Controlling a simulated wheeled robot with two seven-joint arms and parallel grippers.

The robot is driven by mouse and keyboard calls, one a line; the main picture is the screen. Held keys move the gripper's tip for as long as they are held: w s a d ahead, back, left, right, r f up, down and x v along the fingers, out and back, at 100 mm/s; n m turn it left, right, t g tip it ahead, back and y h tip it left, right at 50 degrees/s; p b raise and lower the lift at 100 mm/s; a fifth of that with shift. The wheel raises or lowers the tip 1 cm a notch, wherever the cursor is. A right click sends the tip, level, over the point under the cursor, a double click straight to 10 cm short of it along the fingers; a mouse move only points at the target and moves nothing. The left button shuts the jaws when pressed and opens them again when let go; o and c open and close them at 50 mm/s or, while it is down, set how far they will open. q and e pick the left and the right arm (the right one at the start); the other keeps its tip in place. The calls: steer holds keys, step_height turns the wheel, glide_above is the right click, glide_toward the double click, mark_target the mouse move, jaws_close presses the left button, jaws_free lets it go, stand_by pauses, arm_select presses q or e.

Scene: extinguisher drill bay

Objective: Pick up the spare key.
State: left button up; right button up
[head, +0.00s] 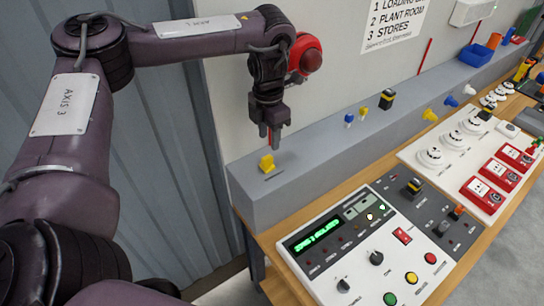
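A small yellow key-like piece (267,163) stands on the grey ledge (262,196) near its left end, beside a thin dark slot. Farther along the ledge stand a small blue piece (349,119) and a small yellow piece (363,111). I cannot tell from any label which is the spare key. My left gripper (270,139) points down above and slightly behind the near yellow piece, apart from it. Its dark fingers look parted, with a strip of red showing between them, and I see nothing held. My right gripper is out of view.
A control panel (333,268) with a green display, knobs and buttons lies on the wooden bench below the ledge. A black-and-yellow block (387,99) and a blue bin (475,55) stand farther along. The wall rises close behind the ledge.

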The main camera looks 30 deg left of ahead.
mark_target(267, 157)
arm_select(q)
steer(key=shift+s+a+f, duration=0.1)
steer(key=shift+a, duration=0.25)
steer(key=shift+s+f, duration=0.1)
steer(key=shift+f, duration=1.05)
step_height(267, 157, down, 4)
steer(key=shift+p, duration=0.95)
steer(key=shift+f, duration=0.25)
jaws_close()
